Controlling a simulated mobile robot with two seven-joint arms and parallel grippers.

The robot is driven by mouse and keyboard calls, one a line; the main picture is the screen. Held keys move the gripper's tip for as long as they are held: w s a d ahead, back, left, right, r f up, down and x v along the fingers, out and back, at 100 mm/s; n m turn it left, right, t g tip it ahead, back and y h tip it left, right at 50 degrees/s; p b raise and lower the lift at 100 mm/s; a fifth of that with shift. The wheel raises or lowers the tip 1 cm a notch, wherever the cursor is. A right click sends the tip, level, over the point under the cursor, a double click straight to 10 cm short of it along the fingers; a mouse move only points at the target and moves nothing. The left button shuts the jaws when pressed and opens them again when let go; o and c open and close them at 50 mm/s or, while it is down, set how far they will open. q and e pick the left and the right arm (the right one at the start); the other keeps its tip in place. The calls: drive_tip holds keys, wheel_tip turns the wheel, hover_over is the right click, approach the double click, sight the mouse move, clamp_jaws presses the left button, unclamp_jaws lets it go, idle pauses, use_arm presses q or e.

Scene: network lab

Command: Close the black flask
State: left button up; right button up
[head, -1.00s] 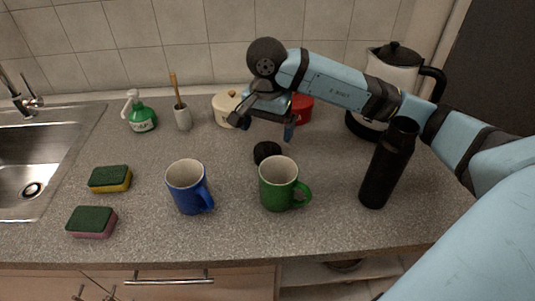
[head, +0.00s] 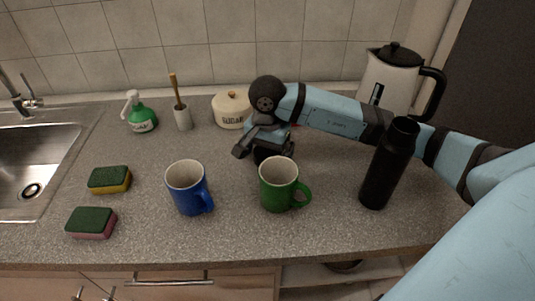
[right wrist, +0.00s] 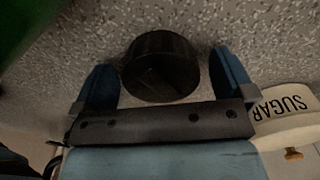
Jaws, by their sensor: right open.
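The black flask (head: 388,167) stands upright and uncapped on the counter at the right in the head view. A round black lid (head: 266,153) sits on the counter behind the green mug, mostly covered by my right gripper there. The right wrist view shows the lid (right wrist: 160,67) between the two blue fingers, with a gap on each side. My right gripper (head: 264,156) is open around the lid and not clamped on it; it also shows in the right wrist view (right wrist: 163,85). My left gripper is not in view.
A green mug (head: 278,186) stands just in front of the lid, and a blue mug (head: 187,188) is left of it. A sugar pot (head: 231,110) is behind the gripper. A kettle (head: 391,82) stands behind the flask. Two sponges (head: 110,180) (head: 91,223) lie at the left.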

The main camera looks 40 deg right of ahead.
sight(267, 151)
drive_tip(key=shift+c, duration=0.2)
drive_tip(key=c, duration=1)
wheel_tip(267, 151, up, 20)
drive_tip(key=p, duration=0.1)
drive_tip(key=shift+p, duration=0.4)
